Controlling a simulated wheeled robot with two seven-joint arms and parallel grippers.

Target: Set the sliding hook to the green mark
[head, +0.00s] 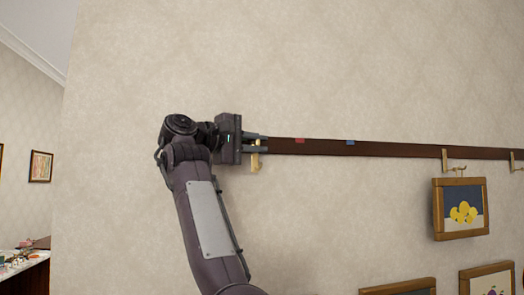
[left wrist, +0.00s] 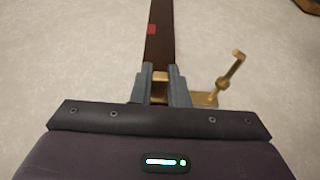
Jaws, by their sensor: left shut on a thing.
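The brass sliding hook (head: 256,163) sits on the dark brown wall rail (head: 400,150), at the left part of the rail that shows. My left gripper (head: 262,143) is shut on the hook's brass body. In the left wrist view, the brass hook (left wrist: 231,77) sticks out to the right of the gripper (left wrist: 161,85), and brass shows between the fingers. A red mark (head: 299,140) and a blue mark (head: 351,142) lie on the rail to the right of the hook. No green mark shows; my gripper covers part of the rail. My right gripper is not in view.
Another brass hook (head: 453,166) hangs from the rail further right, above a framed lemon picture (head: 438,212). More framed pictures (head: 400,286) are low at the right. The rail between my gripper and that hook is clear.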

